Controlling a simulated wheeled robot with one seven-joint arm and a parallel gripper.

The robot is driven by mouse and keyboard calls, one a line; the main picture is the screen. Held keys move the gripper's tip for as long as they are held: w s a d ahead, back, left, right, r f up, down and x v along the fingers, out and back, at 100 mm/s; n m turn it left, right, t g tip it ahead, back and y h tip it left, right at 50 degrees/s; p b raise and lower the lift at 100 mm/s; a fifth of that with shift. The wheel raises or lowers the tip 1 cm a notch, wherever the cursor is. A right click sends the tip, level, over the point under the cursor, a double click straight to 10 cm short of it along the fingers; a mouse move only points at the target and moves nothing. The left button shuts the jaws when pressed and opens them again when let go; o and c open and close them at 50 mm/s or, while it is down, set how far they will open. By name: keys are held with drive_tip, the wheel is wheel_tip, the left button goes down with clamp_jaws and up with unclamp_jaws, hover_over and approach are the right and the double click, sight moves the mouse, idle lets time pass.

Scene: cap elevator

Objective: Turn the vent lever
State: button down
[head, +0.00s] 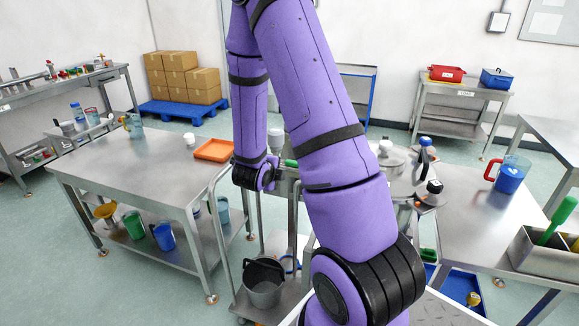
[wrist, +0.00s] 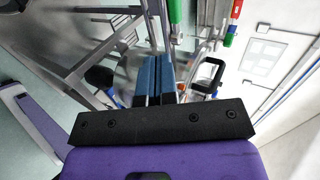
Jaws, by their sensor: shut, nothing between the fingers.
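My gripper (wrist: 154,62) shows in the wrist view as two blue fingers lying side by side, shut and empty. Beyond the fingers is shiny metal equipment. A black loop-shaped handle (wrist: 209,75) stands just right of the fingertips, apart from them. A green handle (wrist: 174,10) is above the fingers, and a red and green handle (wrist: 232,15) is further right. I cannot tell which of these parts, if any, is the vent lever. In the head view my purple arm covers the gripper and much of the metal equipment (head: 398,186), which has dark-topped parts at its right.
A steel table (head: 130,165) with an orange tray (head: 213,150) stands at left. A grey bucket (head: 263,285) sits on the cart's lower shelf. At right, a table (head: 470,215) holds a blue jug with a red handle (head: 511,175) and a metal bin (head: 545,262). Open floor lies behind.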

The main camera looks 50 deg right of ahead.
drive_tip(key=d, duration=0.1)
approach(291, 161)
drive_tip(key=d+f, duration=0.2)
drive_tip(key=w+d+f, duration=0.1)
drive_tip(key=f, duration=0.1)
drive_tip(key=shift+d+f, duration=0.3)
drive_tip(key=shift+d, duration=0.1)
drive_tip(key=shift+w+d, duration=0.25)
drive_tip(key=shift+d, duration=0.3)
drive_tip(key=shift+w+d, duration=0.25)
drive_tip(key=shift+w, duration=0.05)
drive_tip(key=shift+w+d, duration=0.45)
drive_tip(key=shift+d, duration=0.1)
drive_tip(key=shift+w+d, duration=0.4)
drive_tip(key=shift+d, duration=0.3)
